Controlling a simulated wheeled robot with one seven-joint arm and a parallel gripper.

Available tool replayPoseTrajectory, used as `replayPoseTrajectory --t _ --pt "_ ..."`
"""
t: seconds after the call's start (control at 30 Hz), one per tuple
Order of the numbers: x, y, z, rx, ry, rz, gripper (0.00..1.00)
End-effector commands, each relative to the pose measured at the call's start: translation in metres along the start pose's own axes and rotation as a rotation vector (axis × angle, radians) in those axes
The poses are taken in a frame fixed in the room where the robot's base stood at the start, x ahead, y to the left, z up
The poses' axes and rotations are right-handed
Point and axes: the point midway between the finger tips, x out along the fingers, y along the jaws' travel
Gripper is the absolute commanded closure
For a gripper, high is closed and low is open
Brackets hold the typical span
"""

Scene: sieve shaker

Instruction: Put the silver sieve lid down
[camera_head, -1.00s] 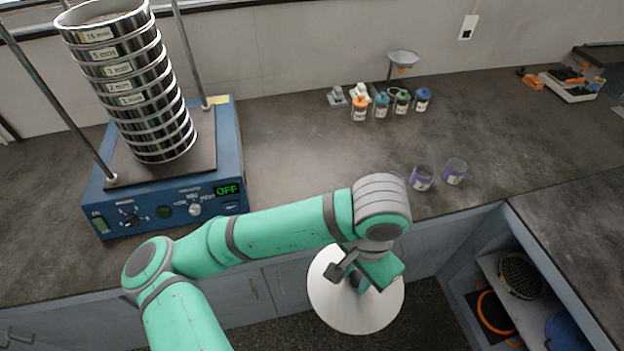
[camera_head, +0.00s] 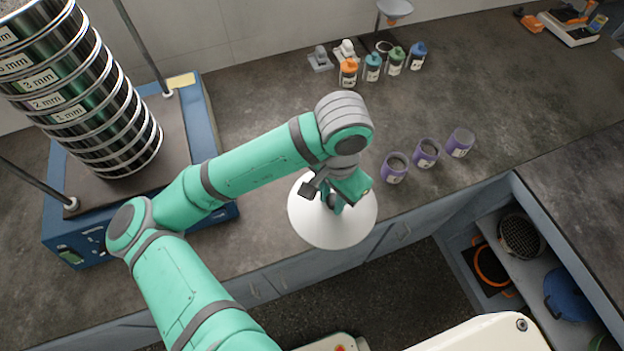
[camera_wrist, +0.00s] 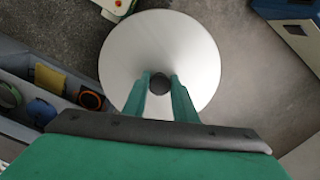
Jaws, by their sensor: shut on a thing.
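The silver sieve lid (camera_head: 322,229) is a round pale disc with a small dark knob at its middle. In the wrist view the lid (camera_wrist: 190,55) lies flat across my fingers' front. My gripper (camera_head: 334,201) is shut on the lid's knob; in the wrist view the fingers (camera_wrist: 160,85) stand on both sides of it. In the head view the lid overlaps the front edge of the dark counter (camera_head: 245,175). Its height above the counter cannot be told. My gripper hides part of the lid.
The sieve stack (camera_head: 85,100) stands on the blue shaker (camera_head: 200,130) at left. Three purple-banded cups (camera_head: 426,153) stand right of the lid. Several small bottles (camera_head: 372,67) stand behind. Bare counter lies between shaker and cups. An open shelf (camera_head: 530,260) is at lower right.

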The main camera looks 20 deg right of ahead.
Motion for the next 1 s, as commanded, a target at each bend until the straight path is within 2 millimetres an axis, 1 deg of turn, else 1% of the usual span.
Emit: replayPoseTrajectory --t 0.03,0.3,0.4,0.5,0.6,0.87,0.9,1.0 --pt "0.005 -0.010 -0.004 -0.007 0.000 0.003 1.00" --pt "0.031 -0.062 -0.026 -0.004 -0.002 -0.001 1.00" --pt "0.050 -0.075 -0.031 -0.003 -0.003 0.000 1.00" --pt "0.064 -0.086 -0.036 -0.003 -0.002 -0.001 1.00" --pt "0.073 -0.093 -0.038 -0.003 -0.001 0.000 1.00" --pt "0.086 -0.103 -0.043 -0.003 -0.001 -0.001 1.00" --pt "0.090 -0.105 -0.044 -0.003 -0.001 -0.001 1.00" --pt "0.105 -0.104 -0.043 -0.002 -0.002 0.000 1.00"
